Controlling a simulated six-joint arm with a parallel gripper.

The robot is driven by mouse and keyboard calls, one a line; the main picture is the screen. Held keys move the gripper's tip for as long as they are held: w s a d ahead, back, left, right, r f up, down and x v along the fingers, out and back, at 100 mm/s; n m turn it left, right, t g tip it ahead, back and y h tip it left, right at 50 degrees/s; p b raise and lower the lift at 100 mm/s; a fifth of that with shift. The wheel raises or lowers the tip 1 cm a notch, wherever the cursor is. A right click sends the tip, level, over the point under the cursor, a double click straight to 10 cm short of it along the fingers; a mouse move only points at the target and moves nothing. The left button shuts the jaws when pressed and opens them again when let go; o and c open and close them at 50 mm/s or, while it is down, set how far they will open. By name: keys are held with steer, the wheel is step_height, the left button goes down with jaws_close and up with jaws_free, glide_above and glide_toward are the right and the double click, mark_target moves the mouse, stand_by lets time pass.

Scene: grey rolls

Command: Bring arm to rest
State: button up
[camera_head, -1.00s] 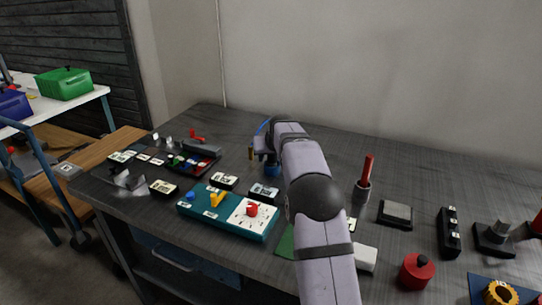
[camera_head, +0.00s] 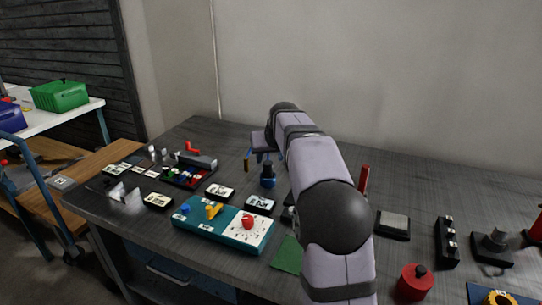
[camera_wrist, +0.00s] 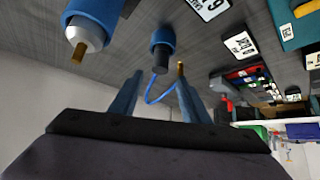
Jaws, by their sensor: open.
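My gripper (camera_head: 262,154) is above the back middle of the dark grey table (camera_head: 330,163), at the end of my pale lilac arm. In the wrist view its two blue fingers (camera_wrist: 157,92) are spread apart, with no object clearly held between them. A blue cylinder with a dark end (camera_head: 268,176) stands on the table just below the gripper in the head view. It also shows beyond the fingers in the wrist view (camera_wrist: 162,38). My arm hides part of the table's middle.
A teal panel (camera_head: 190,238) with a red knob (camera_head: 248,221) lies at the front. A red-handled tool (camera_head: 364,178) stands partly behind my arm. A red cylinder (camera_head: 413,283) and black blocks (camera_head: 447,243) are at right. Several labelled pieces and a dark tray are at left.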

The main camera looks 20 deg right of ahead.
steer(key=shift+s+a+r, duration=0.1)
steer(key=shift+s+r, duration=0.25)
steer(key=shift+r, duration=0.05)
